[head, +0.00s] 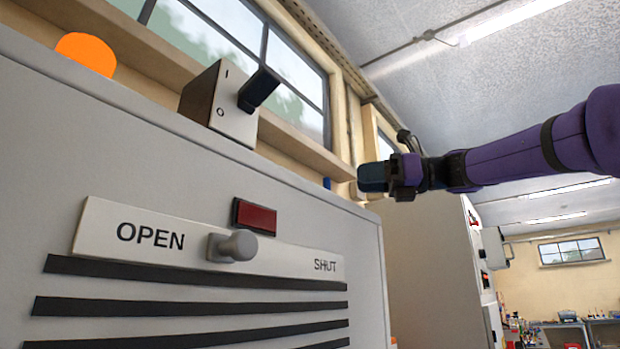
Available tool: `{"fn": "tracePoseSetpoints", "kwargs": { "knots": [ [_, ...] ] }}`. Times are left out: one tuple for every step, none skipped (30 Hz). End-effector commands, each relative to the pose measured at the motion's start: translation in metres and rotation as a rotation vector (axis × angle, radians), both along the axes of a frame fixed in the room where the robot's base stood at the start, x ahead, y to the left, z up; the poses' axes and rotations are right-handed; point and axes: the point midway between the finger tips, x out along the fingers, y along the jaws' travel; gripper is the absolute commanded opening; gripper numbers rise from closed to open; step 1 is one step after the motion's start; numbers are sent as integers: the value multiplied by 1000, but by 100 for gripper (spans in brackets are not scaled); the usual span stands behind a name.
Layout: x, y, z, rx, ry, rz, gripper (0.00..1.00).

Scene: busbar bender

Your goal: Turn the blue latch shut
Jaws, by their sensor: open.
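No part is plainly a blue latch. The nearest match is a dark navy lever (259,90) on a grey switch box (222,103) marked I and O, on top of the grey cabinet. The lever slants up to the right. On the cabinet front, a grey knob (232,246) sits on a white plate (110,228) between the words OPEN and SHUT, near the middle. My gripper (372,177) is open, at the end of my purple arm, right of the switch box and apart from it. Its fingers show side-on, so the gap is hidden.
A red indicator (254,216) is above the knob and dark slots (190,307) run below the plate. An orange dome (86,53) stands at the upper left. Another pale cabinet (430,270) stands behind, right. A small blue bit (326,183) shows past the cabinet top.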

Motion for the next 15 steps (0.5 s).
{"fn": "tracePoseSetpoints", "kwargs": {
  "knots": [
    [1, 6, 0, -1, 0, 3, 42],
    [1, 10, 0, -1, 0, 3, 42],
    [2, 16, 0, 0, 0, 3, 42],
    [3, 21, 0, 0, -1, 4, 42],
    [4, 26, 0, 0, -1, 4, 42],
    [5, 33, 0, 0, -1, 4, 42],
    [7, 39, 0, 0, -1, 4, 42],
    [8, 44, 0, -1, -2, 4, 42],
    [9, 51, -1, -1, -1, 4, 42],
    [10, 56, -1, -1, -1, 3, 42],
    [11, 61, -1, -1, -1, 4, 42],
    [12, 68, 0, -1, -2, 4, 42],
    [13, 72, 0, 0, -2, 3, 42],
    [14, 76, 0, 0, -2, 3, 42],
    [15, 81, 0, -1, -2, 2, 42]
  ]
}}
